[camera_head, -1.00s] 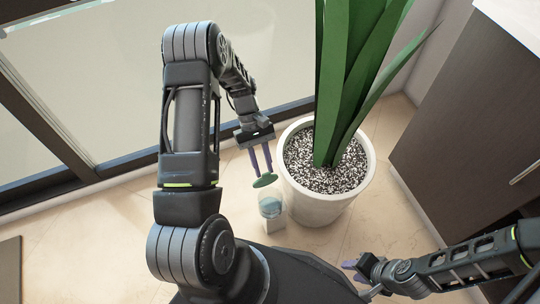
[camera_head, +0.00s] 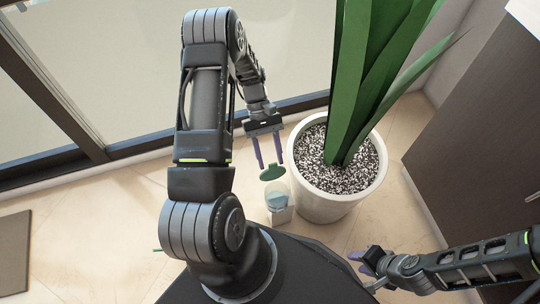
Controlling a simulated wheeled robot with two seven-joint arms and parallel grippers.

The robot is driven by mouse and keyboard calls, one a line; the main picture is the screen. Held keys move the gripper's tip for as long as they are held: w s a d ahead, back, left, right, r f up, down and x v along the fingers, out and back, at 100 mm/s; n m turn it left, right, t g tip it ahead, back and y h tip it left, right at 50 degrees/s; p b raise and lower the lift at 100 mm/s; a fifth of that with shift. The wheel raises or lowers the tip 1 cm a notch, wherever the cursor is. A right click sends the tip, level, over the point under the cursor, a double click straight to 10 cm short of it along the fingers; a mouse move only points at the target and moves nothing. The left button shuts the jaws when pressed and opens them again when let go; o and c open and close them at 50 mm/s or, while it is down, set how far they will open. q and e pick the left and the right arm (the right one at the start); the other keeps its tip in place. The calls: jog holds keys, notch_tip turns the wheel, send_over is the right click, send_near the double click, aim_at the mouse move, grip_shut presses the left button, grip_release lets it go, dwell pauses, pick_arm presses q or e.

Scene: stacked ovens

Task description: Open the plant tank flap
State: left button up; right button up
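The plant tank (camera_head: 278,204) is a small clear container with bluish contents and a pale base, standing on the floor just left of the big plant pot. Its green round flap (camera_head: 272,173) shows above the tank's top, tilted up. My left gripper (camera_head: 269,165) reaches down from above, with its two purple fingers apart and their tips at the flap's upper edge. I cannot tell whether they touch it. Nothing shows between the fingers. My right gripper (camera_head: 357,262) is low at the right, away from the tank, its purple fingers apart and empty.
A white pot (camera_head: 325,206) with a tall green plant (camera_head: 365,80) and speckled gravel stands right beside the tank. A dark cabinet (camera_head: 480,150) is at the right. A window with a dark frame (camera_head: 120,150) runs behind. A mat (camera_head: 15,250) lies far left.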

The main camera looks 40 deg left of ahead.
pick_arm(q)
jog(key=shift+r, duration=0.15)
jog(key=p+v, duration=0.1)
jog(key=v, duration=0.6)
jog(key=shift+w+a+r, duration=0.15)
jog(key=shift+a+r, duration=0.05)
dwell(0.5)
